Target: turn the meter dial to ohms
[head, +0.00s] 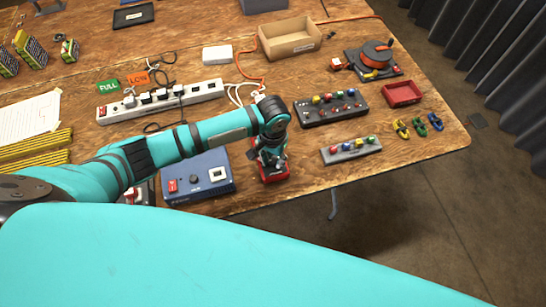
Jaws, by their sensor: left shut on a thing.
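The red-edged meter (275,178) lies near the front edge of the wooden table, right of a blue box. My left gripper (268,158) points down over it and is shut on what appears to be its dial. The gripper and wrist cover the dial and most of the meter's face, so I cannot read the dial's setting. My right gripper is not in view.
A blue box (197,178) with a red switch stands just left of the meter. A white power strip (160,100) lies behind. Right are a black terminal block (330,108), a grey block (350,151) and a red tray (402,94). The table's front edge is close.

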